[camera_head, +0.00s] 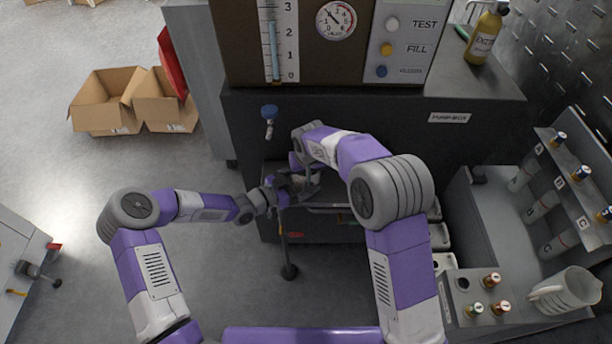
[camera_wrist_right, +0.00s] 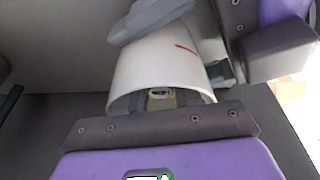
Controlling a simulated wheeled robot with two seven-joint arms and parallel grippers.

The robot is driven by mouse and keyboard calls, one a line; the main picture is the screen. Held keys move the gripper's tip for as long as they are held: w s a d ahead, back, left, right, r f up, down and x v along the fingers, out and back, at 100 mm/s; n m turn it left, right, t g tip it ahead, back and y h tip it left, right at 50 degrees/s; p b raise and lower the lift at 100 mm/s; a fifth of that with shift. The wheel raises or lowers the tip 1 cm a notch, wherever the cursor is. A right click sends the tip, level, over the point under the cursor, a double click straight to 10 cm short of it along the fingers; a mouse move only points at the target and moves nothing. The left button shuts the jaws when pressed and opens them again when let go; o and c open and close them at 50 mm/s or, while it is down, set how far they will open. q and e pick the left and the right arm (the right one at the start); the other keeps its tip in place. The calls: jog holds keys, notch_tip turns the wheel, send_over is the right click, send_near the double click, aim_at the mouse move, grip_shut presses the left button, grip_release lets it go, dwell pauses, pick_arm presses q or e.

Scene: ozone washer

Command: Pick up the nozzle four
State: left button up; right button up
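I cannot read a number on any. My left gripper (camera_head: 280,190) and my right gripper (camera_head: 302,180) are close together in front of the dark machine, away from the block. Their fingers overlap there. In the right wrist view, a white, hollow, rounded part (camera_wrist_right: 165,68) with a red line fills the middle; I cannot tell whether it is gripped.
A clear jug (camera_head: 567,290) stands right of the block. A rack (camera_head: 570,175) with lettered, capped tubes is at the right. The machine (camera_head: 370,110) carries a gauge and buttons. Open cardboard boxes (camera_head: 105,100) lie on the floor at the upper left.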

jog(key=shift+w+f, duration=0.1)
jog(key=shift+f, duration=0.25)
jog(key=shift+c, duration=0.4)
grip_shut()
jog(key=shift+r, duration=0.2)
jog(key=shift+r, duration=4.85)
